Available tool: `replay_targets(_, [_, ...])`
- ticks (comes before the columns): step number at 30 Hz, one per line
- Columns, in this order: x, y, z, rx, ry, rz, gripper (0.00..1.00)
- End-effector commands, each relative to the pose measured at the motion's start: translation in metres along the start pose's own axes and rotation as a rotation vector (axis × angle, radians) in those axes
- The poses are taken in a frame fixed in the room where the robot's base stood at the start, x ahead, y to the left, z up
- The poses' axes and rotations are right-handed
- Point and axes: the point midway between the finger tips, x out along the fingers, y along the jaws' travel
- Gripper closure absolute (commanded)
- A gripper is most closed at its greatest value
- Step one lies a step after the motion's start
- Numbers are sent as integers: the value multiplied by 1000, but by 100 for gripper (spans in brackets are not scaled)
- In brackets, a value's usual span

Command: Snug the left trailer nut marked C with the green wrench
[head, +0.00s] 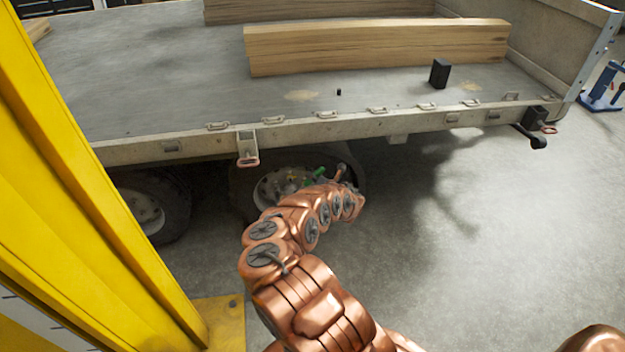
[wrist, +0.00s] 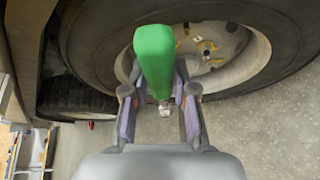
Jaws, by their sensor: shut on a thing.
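My gripper (wrist: 158,105) is shut on the green wrench (wrist: 154,58), whose green handle stands up between the fingers in the wrist view. A bit of the wrench's green (head: 318,172) also shows in the head view, at the end of my arm, in front of a trailer wheel. The wheel's hub (wrist: 215,45) lies behind the wrench, with several nuts and yellowish marks on it. The letter C cannot be read in either view. The wrench's working end is hidden or too small to make out, and I cannot tell whether it touches a nut.
The trailer bed (head: 180,70) overhangs the wheels, with a metal bracket (head: 247,147) hanging from its edge. A second wheel (head: 145,212) is at the left. A yellow post (head: 75,170) stands close on the left. The floor (head: 480,230) at the right is clear.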

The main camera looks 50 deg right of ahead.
Motion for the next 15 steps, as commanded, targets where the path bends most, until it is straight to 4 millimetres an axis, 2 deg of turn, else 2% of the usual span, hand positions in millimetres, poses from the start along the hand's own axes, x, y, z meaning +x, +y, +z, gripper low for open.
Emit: replay_targets(15, [1,-16,-2,60,2,32,100])
